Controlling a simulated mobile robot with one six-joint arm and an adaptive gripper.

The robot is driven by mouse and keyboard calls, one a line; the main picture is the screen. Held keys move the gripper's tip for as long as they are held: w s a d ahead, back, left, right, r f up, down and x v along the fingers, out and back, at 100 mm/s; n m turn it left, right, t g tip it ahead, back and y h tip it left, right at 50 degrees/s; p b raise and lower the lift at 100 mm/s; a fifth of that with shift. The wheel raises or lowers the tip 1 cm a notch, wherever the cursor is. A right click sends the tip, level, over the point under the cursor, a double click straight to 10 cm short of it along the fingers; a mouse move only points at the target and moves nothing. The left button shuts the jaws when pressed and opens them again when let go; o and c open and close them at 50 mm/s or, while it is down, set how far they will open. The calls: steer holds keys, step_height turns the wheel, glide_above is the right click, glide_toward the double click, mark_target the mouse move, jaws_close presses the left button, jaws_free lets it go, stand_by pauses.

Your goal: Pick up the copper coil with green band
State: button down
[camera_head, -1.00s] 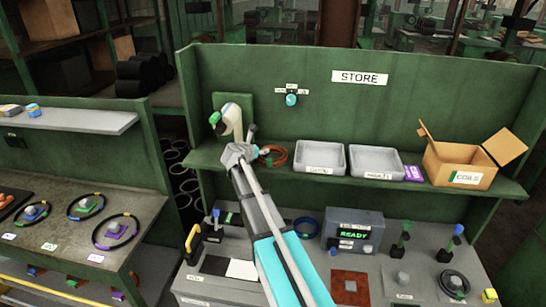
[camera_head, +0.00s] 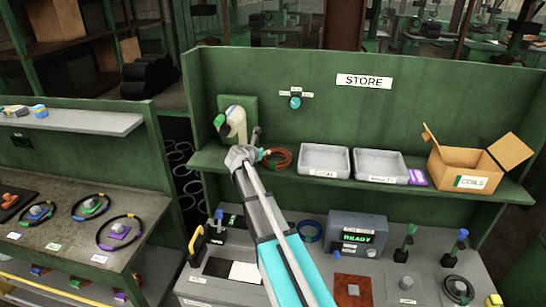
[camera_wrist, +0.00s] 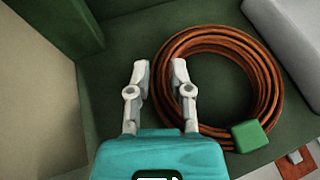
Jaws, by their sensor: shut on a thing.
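The copper coil with its green band lies on the green shelf. In the wrist view the coil (camera_wrist: 269,80) is a thick ring of orange-brown strands, with the green band (camera_wrist: 249,136) at its lower right. In the head view the coil (camera_head: 283,158) sits just right of my gripper (camera_head: 244,154), partly hidden by it. In the wrist view my gripper (camera_wrist: 160,75) has one finger outside the coil's left side and one finger inside the ring. It is shut on that side of the coil. Whether the coil is lifted off the shelf is hard to tell.
Right of the coil stand two grey trays (camera_head: 326,174) (camera_head: 382,181), a purple block (camera_head: 417,178) and an open cardboard box (camera_head: 463,167) labelled COILS. A white and green fixture (camera_head: 233,122) is on the back panel behind my gripper. Black rings (camera_head: 120,233) lie on the left bench.

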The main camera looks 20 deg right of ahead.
steer(key=shift+r, duration=0.1)
step_height(320, 180, up, 3)
steer(key=p, duration=0.3)
steer(key=shift+f, duration=0.2)
steer(key=s+r+p, duration=0.1)
steer(key=r+p, duration=0.1)
steer(key=s+a+r+p, duration=0.1)
steer(key=r+p, duration=0.1)
steer(key=s+a+r+p, duration=0.1)
steer(key=s+r+p, duration=0.1)
steer(key=shift+s+a+r, duration=0.1)
steer(key=shift+a+r, duration=0.05)
steer(key=shift+a, duration=0.1)
steer(key=s+a+r+p, duration=0.3)
steer(key=s+a+p, duration=0.1)
steer(key=s, duration=0.3)
steer(key=shift+s+a+r, duration=0.25)
steer(key=shift+s+r, duration=0.15)
